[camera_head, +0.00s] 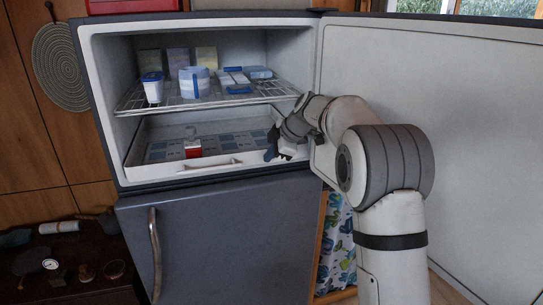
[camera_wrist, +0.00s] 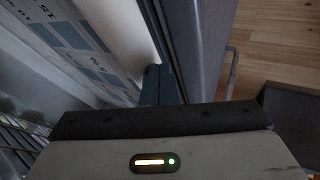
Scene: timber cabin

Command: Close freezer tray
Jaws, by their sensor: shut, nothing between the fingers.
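The freezer tray (camera_head: 215,165) is a white drawer at the bottom of the open freezer compartment, with a white front panel and a handle cut-out. A small red and white box (camera_head: 193,148) sits inside it. My gripper (camera_head: 270,155) is at the right end of the tray's front. In the wrist view my gripper (camera_wrist: 156,75) is shut and empty, close beside the tray's pale front wall (camera_wrist: 125,30). I cannot tell whether the fingers touch the tray. The tray's right corner is partly hidden by my gripper.
A wire shelf (camera_head: 210,97) above the tray holds several containers. The freezer door (camera_head: 450,110) stands wide open on the right, with my arm in front of it. The lower fridge door (camera_head: 230,235) is closed. Wooden floor (camera_wrist: 285,45) shows at right in the wrist view.

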